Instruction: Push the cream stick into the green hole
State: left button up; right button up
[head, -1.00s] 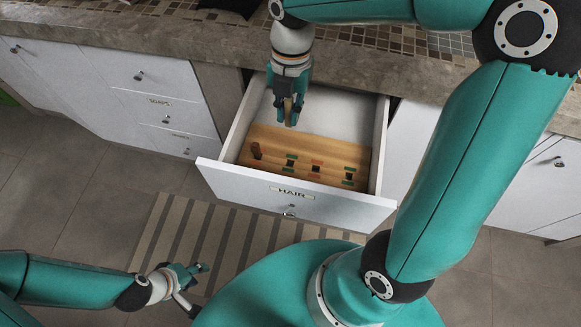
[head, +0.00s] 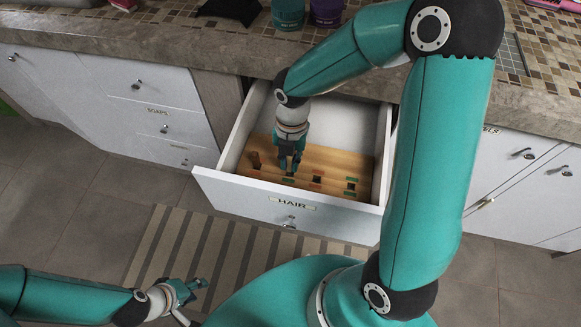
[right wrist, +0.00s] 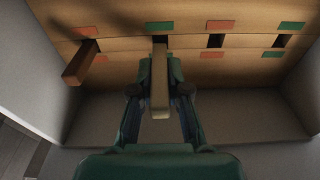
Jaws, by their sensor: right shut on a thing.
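My right gripper (head: 290,166) is inside the open drawer, low over the wooden board (head: 335,163). In the right wrist view (right wrist: 160,85) it is shut on the cream stick (right wrist: 160,92). The stick's far end meets the dark hole between two green marks (right wrist: 159,27), second from left; I cannot tell how deep it is in. Another green-marked hole (right wrist: 282,41) is empty at the far right of the row. A brown stick (right wrist: 80,62) stands in the leftmost, orange-marked hole. My left gripper (head: 193,298) is open and empty above the floor.
The drawer's front (head: 285,208) and side walls (head: 245,128) surround the board. An empty orange-marked hole (right wrist: 214,41) lies between the green ones. The counter (head: 180,48) overhangs the drawer's back, with a teal jar (head: 288,14) and a purple jar (head: 326,12) on it.

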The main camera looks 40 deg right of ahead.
aim_at(290, 171)
jog(key=shift+f+b, duration=0.3)
jog(key=shift+f, duration=1.6)
jog(key=o, duration=0.8)
jog(key=shift+f, duration=0.1)
jog(key=shift+c, duration=0.2)
notch_tip(290, 171, up, 12)
jog(key=d+p, duration=0.1)
jog(key=p, duration=0.1)
jog(key=shift+w, duration=0.45)
